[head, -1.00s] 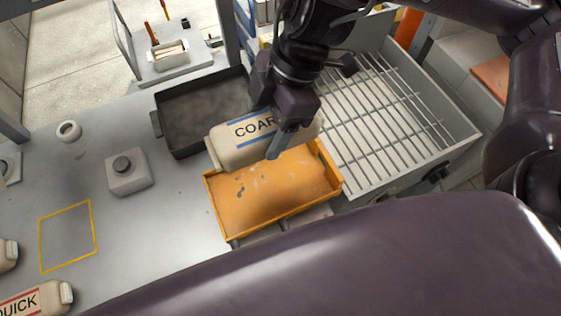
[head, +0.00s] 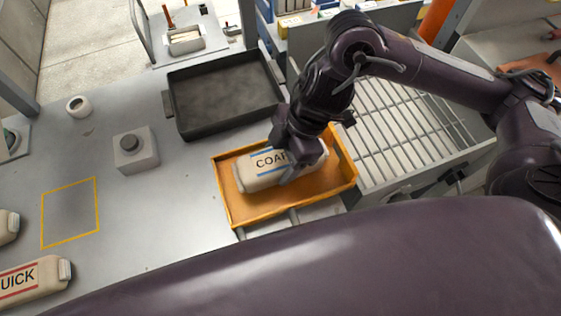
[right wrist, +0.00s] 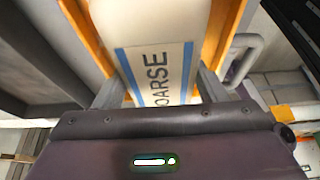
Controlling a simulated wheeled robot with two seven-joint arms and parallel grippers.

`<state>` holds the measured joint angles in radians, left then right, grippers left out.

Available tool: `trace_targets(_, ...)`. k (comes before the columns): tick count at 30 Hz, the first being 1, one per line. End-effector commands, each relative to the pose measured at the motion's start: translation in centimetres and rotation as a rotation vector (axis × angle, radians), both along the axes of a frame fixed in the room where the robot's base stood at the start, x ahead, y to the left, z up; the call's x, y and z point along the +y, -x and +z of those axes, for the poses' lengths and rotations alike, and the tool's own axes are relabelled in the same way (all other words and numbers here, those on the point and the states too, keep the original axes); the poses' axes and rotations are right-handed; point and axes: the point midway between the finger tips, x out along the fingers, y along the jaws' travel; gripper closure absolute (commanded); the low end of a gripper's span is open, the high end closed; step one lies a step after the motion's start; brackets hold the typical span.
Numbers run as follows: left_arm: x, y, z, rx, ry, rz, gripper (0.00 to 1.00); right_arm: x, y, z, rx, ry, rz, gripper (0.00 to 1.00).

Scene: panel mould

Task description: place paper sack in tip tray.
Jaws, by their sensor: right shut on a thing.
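The paper sack (head: 262,177) is cream with blue stripes and dark lettering, partly readable as "COARSE". It lies lengthwise within the walls of the orange tip tray (head: 248,215) in the head view. My right gripper (head: 290,172) is shut on the sack from above and covers its right part. In the right wrist view the sack (right wrist: 152,30) sits between the two fingers, with the orange tray wall (right wrist: 222,38) beside it. I cannot tell whether the sack's underside touches the tray floor. My left gripper is not in view.
A dark empty pan (head: 222,95) stands just behind the tray. A slatted grate (head: 400,120) is to the right. A grey button box (head: 135,150) and a white ring (head: 77,106) are on the left. A second sack marked "QUICK" (head: 35,278) lies at front left.

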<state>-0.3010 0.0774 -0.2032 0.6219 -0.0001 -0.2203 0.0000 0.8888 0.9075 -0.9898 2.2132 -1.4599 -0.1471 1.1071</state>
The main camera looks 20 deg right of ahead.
Motion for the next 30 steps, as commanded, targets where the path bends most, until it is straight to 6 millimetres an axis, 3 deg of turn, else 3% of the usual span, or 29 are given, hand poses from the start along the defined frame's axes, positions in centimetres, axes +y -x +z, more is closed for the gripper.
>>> trace_targets(6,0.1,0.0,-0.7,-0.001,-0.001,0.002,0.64,0.1,0.0,-2.3,0.000,-0.003,0.000,0.82)
trace_targets(18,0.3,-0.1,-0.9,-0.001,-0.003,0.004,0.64,0.1,0.0,-2.7,-0.001,-0.002,0.000,0.82)
trace_targets(19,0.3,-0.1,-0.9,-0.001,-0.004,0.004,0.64,0.0,0.0,-2.8,0.001,0.000,-0.001,0.32)
trace_targets(24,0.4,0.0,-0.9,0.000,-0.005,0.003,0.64,0.0,0.0,-2.7,0.001,0.000,-0.001,0.13)
trace_targets(30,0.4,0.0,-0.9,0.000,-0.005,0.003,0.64,0.0,0.0,-2.7,0.001,0.000,0.000,0.13)
